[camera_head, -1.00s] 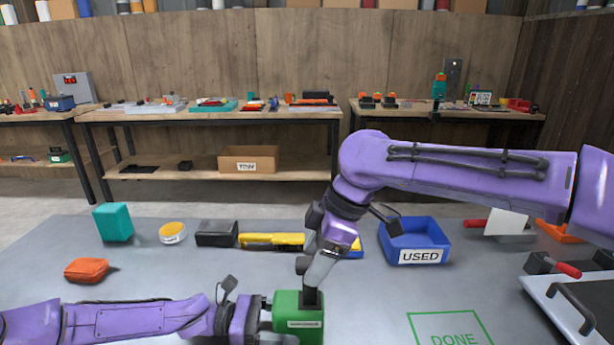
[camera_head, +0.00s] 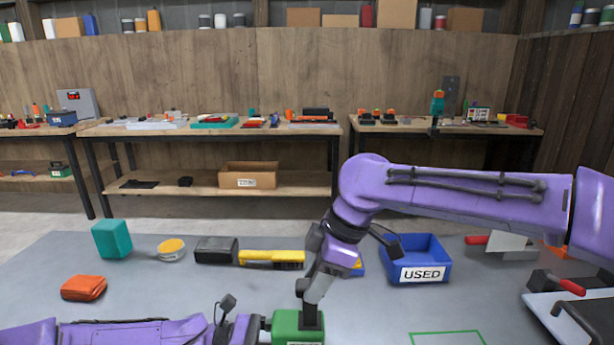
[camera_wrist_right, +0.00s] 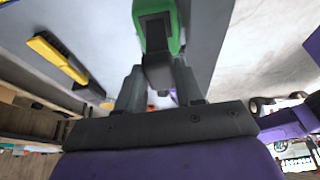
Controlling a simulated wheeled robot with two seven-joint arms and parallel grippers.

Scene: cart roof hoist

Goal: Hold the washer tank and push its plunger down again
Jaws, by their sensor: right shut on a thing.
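The green washer tank (camera_head: 286,325) stands at the bottom edge of the head view, its lower part cut off. Its black plunger (camera_head: 310,319) shows at the top of the tank, under my right gripper (camera_head: 309,299). My right gripper comes down from above and is shut on the plunger. In the right wrist view the black plunger (camera_wrist_right: 158,72) lies between the two fingers, with the green tank (camera_wrist_right: 174,40) beyond. My left gripper (camera_head: 263,327) is at the tank's left side; its fingers are mostly hidden, so I cannot tell how far they are closed.
A blue USED bin (camera_head: 420,262) stands right of my right forearm. A yellow tool (camera_head: 270,259), black box (camera_head: 215,250), teal box (camera_head: 111,239) and orange pouch (camera_head: 83,288) lie on the grey table (camera_head: 180,292). A green-outlined zone (camera_head: 447,335) is at front right.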

